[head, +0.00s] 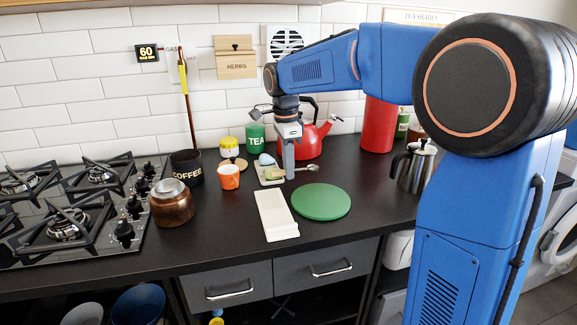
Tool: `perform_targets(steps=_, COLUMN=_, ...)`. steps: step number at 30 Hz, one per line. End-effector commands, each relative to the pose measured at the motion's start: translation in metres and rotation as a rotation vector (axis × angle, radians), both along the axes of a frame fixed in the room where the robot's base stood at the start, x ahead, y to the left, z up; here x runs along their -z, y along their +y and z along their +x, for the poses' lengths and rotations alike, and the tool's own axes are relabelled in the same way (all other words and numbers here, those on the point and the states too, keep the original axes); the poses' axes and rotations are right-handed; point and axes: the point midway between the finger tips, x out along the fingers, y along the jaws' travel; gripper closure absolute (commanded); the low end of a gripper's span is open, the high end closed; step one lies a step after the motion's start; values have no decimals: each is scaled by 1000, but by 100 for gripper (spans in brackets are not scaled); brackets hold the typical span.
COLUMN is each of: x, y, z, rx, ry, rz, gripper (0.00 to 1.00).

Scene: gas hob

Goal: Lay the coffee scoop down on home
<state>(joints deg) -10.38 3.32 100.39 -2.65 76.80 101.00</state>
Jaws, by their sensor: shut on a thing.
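My gripper (289,174) points down over the back of the dark counter, in front of the red kettle. It is shut on what looks like the coffee scoop (312,168), whose small metallic end sticks out to the right of the fingers. The rest of the scoop is hidden by the fingers or too small to make out. Just left of and below the fingers lies a small pale tray (262,181) with a greenish item on it. Whether the scoop touches the tray or counter I cannot tell. No place marked "home" can be read in this view.
A green round mat (321,202) and a white board (276,215) lie in front. An orange mug (229,177), black COFFEE pot (187,168) and brown jar (171,204) stand left. The red kettle (307,142) is behind; a metal pot (416,166) stands right.

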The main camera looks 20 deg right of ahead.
Motion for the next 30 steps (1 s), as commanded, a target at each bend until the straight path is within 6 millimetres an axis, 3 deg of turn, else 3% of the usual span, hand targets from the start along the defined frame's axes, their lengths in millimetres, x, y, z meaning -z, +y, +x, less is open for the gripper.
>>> perform_targets(steps=1, x=0, y=0, z=0, rx=0, ry=0, rz=0, gripper=86)
perform_targets(steps=3, x=0, y=0, z=0, rx=0, ry=0, rz=0, gripper=70)
perform_targets(steps=16, x=-8, y=0, z=0, rx=0, ry=-2, rz=0, gripper=70)
perform_targets(steps=30, x=-92, y=4, z=1, rx=0, ry=-3, rz=1, gripper=70)
